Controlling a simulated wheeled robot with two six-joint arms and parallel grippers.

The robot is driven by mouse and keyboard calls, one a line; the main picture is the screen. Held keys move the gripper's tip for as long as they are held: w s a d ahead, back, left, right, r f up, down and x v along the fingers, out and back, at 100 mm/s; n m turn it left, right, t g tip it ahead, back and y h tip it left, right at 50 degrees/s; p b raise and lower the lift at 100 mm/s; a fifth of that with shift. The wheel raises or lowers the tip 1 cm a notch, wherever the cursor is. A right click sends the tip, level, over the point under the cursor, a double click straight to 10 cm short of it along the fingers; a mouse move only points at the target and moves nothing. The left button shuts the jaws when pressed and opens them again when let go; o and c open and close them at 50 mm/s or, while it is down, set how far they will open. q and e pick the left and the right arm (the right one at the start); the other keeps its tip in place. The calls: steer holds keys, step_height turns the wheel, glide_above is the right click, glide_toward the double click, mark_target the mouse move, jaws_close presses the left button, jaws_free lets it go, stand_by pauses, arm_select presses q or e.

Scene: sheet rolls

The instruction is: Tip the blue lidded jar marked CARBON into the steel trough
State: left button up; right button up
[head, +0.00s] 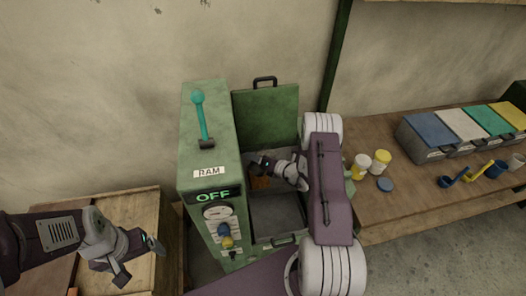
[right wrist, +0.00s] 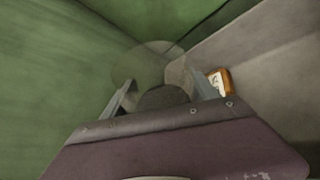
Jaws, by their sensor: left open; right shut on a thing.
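My right gripper (head: 262,166) reaches into the open steel trough (head: 277,215) of the green machine. In the right wrist view, its fingers (right wrist: 166,98) are shut on a clear, see-through jar (right wrist: 140,62) with something dark at its near end. No CARBON mark shows on it, so I cannot tell its name. A blue lid (head: 385,184) lies flat and apart on the wooden bench. An orange-brown block with a white label (right wrist: 219,82) is in the trough. My left gripper (head: 140,262) is open and empty over the wooden surface at the left.
The green machine (head: 208,130) carries a teal RAM lever (head: 201,115) and a lit OFF display (head: 213,196). Its green lid (head: 266,118) stands open behind the trough.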

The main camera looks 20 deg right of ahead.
steer(key=f+m+y+b, duration=0.3)
steer(key=m+b, duration=0.1)
steer(key=shift+s+a+t, duration=0.3)
steer(key=shift+s, duration=0.05)
steer(key=r+m+y+b, duration=0.1)
steer(key=m, duration=0.1)
steer(key=d+r+m+t+b, duration=0.1)
steer(key=m, duration=0.1)
steer(key=shift+w+y+b, duration=0.2)
steer(key=shift+y+b, duration=0.15)
steer(key=shift+y, duration=0.05)
steer(key=shift+w+d+r+m+t+y+b, duration=0.1)
steer(key=shift+d+r+m+t+y+b, duration=0.15)
steer(key=shift+m, duration=0.25)
steer(key=shift+r+m+t+y+b, duration=0.1)
steer(key=shift+r+m+y, duration=0.05)
steer(key=shift+r+m, duration=0.3)
steer(key=shift+d+r+m, duration=0.1)
steer(key=shift+r+m, duration=0.1)
steer(key=shift+m, duration=0.15)
